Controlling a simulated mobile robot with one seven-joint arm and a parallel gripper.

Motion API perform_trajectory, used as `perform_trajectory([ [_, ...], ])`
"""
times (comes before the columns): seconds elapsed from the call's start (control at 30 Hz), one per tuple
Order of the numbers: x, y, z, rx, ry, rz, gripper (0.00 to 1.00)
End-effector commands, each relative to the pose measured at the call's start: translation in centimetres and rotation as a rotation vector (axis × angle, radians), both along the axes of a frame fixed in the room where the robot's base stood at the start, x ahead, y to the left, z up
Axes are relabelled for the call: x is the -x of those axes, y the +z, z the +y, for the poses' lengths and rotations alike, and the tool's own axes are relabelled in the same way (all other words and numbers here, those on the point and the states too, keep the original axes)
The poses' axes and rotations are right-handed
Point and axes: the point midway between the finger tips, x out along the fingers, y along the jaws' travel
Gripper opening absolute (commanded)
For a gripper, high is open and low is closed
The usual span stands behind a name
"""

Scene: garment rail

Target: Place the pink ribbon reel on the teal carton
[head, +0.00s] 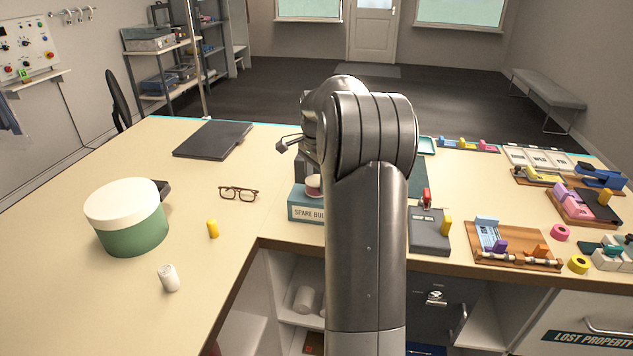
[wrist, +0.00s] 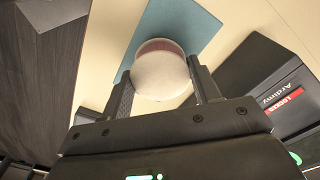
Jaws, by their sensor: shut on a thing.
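The pink ribbon reel (wrist: 162,76) has a pale round face and a pink band, and sits between my two fingers in the wrist view. My gripper (wrist: 159,84) is shut on it. In the head view the reel (head: 314,181) shows beside my arm, at the top of the teal carton (head: 303,206). The carton's front reads "SPARE BU", the rest hidden by my arm. A teal surface (wrist: 194,22) lies behind the reel in the wrist view. I cannot tell whether the reel touches the carton.
A green tub with a white lid (head: 127,216), glasses (head: 238,193), a yellow piece (head: 213,229) and a white roll (head: 169,278) stand left. A grey device (head: 429,232) stands right of my arm, with several trays beyond. A black box (wrist: 262,82) is beside my gripper.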

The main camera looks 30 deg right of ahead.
Motion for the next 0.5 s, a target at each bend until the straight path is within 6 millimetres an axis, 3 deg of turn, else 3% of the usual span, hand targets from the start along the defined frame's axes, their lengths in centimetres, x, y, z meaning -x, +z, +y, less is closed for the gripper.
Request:
perform_trajectory([
  [0.07,0.03,-0.85,0.01,0.000,0.001,0.000,0.34],
  [0.4,0.01,-1.18,0.01,0.000,0.001,0.000,0.34],
  [0.43,0.02,-1.22,0.00,0.000,0.001,0.000,0.57],
  [0.5,0.02,-1.19,-0.01,0.000,0.001,0.000,0.63],
])
